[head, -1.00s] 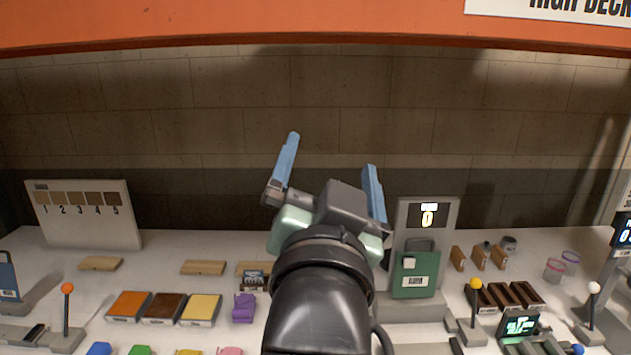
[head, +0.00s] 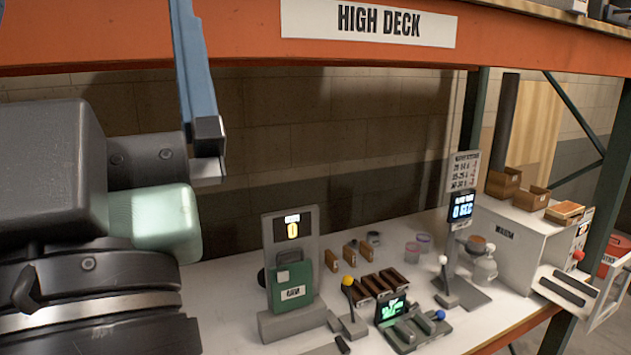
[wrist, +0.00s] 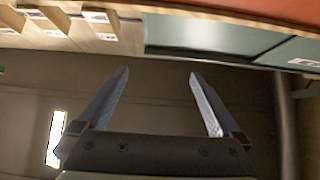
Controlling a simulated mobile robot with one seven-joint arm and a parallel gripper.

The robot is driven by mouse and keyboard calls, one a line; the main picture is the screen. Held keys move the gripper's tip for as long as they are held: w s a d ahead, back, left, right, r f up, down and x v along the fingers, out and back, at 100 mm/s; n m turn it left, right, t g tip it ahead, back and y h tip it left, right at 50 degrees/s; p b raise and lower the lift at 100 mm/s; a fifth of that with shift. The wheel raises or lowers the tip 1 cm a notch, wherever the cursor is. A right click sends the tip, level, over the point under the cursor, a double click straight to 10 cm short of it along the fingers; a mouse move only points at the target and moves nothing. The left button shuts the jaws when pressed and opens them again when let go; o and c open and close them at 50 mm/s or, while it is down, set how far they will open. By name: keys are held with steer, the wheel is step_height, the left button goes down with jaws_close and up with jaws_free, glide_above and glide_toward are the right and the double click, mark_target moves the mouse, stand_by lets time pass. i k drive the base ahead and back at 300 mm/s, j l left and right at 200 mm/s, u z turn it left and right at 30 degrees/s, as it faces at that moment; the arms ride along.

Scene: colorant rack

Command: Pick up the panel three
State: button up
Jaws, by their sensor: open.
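My gripper (wrist: 159,71) is open and empty in the wrist view, its two blue-grey fingers well apart. In the head view one blue finger (head: 195,75) rises at the left, close to the camera, and the other finger is out of view. Several small upright brown panels (head: 350,251) stand on the white bench behind the green case, well away from my gripper. No readable number marks any of them, so I cannot tell which one is panel three. The wrist view shows pale wooden pieces with white labels (wrist: 98,31) at top left, too blurred to read.
A green case (head: 290,287) leans on a grey display stand (head: 268,228). Dark brown bars (head: 385,282), lever units (head: 350,312) and a white cabinet (head: 505,238) with small boxes are to the right. The orange High Deck beam (head: 240,38) crosses above the bench.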

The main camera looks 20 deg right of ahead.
mark_target(565, 209)
steer(key=l+z, duration=0.1)
steer(key=z, duration=0.4)
steer(key=i+z, duration=0.15)
steer(key=z, duration=0.35)
steer(key=i+l+z, duration=0.1)
steer(key=z, duration=0.4)
steer(key=i+z, duration=0.1)
steer(key=z, duration=0.4)
